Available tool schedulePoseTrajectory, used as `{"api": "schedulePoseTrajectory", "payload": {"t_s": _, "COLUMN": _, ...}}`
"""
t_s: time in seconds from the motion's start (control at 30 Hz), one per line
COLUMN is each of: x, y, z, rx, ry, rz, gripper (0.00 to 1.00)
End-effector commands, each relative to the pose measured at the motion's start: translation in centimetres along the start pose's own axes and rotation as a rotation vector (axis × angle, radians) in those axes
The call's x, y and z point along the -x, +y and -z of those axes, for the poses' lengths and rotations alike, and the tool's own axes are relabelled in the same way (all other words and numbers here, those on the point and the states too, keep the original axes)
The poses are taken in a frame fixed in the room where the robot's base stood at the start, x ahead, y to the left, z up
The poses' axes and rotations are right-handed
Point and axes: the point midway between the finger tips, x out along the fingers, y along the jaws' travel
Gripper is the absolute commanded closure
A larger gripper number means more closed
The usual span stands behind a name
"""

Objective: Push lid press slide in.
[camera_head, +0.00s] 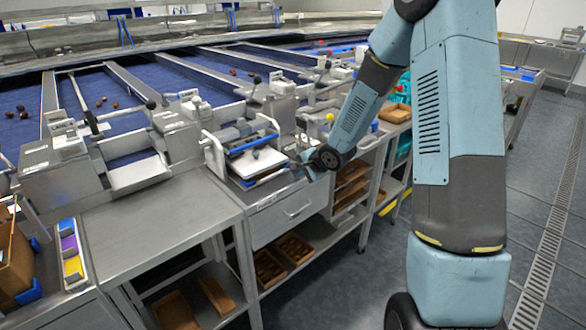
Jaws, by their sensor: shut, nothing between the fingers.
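The lid press (212,155) stands on the steel bench near the middle of the view, with a pale frame and blue bars. Its slide (258,164) looks like a light, flat plate at the front of the press, sticking out toward the bench edge. My arm reaches down from the upper right. My gripper (304,160) is just right of the slide, low at the bench's front edge, and is shut with nothing held. It is small and partly hidden by my wrist, and I cannot tell whether it touches the slide.
A closed drawer (290,212) is under the press. Shelves below hold brown trays (294,248). Blue sorting lanes (95,95) with a few dates lie behind. A bare steel bench (150,215) is at left, beside a bin of colored cards (70,255). Open floor lies in front.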

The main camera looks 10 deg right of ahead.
Motion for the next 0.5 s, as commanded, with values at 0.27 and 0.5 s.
{"api": "schedulePoseTrajectory", "payload": {"t_s": 0.27, "x": -2.1, "y": -2.1, "z": -0.1, "rx": 0.003, "ry": -0.001, "rz": 0.002, "gripper": 1.0}}
{"api": "schedulePoseTrajectory", "payload": {"t_s": 0.5, "x": -2.4, "y": -2.4, "z": 0.0, "rx": 0.002, "ry": 0.0, "rz": 0.001, "gripper": 1.0}}
